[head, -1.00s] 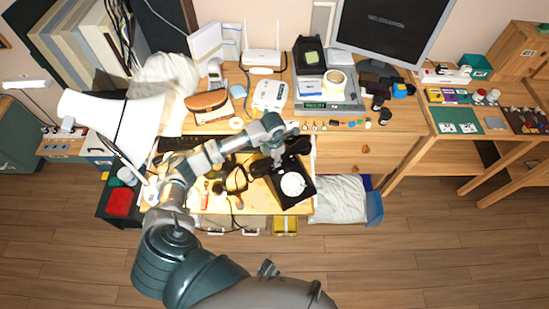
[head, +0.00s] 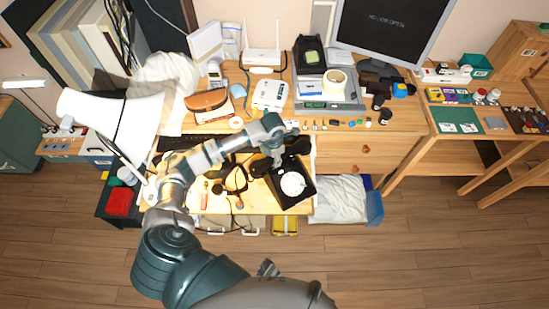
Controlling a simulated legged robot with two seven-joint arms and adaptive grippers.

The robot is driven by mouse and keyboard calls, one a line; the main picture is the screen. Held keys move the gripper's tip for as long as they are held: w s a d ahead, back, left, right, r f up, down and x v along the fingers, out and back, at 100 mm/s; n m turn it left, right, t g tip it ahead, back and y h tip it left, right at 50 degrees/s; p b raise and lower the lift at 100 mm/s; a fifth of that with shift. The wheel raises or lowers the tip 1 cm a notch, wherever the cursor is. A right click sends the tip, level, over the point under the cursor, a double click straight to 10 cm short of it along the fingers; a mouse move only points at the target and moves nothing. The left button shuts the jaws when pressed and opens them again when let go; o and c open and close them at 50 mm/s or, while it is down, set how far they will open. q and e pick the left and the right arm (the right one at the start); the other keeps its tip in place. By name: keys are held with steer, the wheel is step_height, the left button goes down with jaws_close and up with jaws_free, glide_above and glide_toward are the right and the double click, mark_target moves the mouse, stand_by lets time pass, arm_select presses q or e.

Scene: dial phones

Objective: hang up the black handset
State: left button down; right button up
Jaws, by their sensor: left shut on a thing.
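The black phone (head: 293,187), with a round white dial, sits on the pulled-out shelf of the desk. My left gripper (head: 277,161) points down just behind the phone and is shut on the black handset (head: 259,167). The handset lies crosswise under the gripper, one end to the left and the other to the upper right. The gripper hides its middle. I cannot tell whether the handset touches the phone's cradle.
A white lamp (head: 110,120) stands at the left. A router (head: 263,57), a scale (head: 330,100) and small items crowd the desktop behind. A white cushion (head: 340,199) lies below right.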

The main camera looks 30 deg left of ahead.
arm_select(q)
steer(key=c, duration=0.7)
jaws_free()
steer(key=shift+c, duration=0.2)
steer(key=shift+f, duration=0.1)
step_height(320, 180, up, 12)
steer(key=shift+s, duration=0.2)
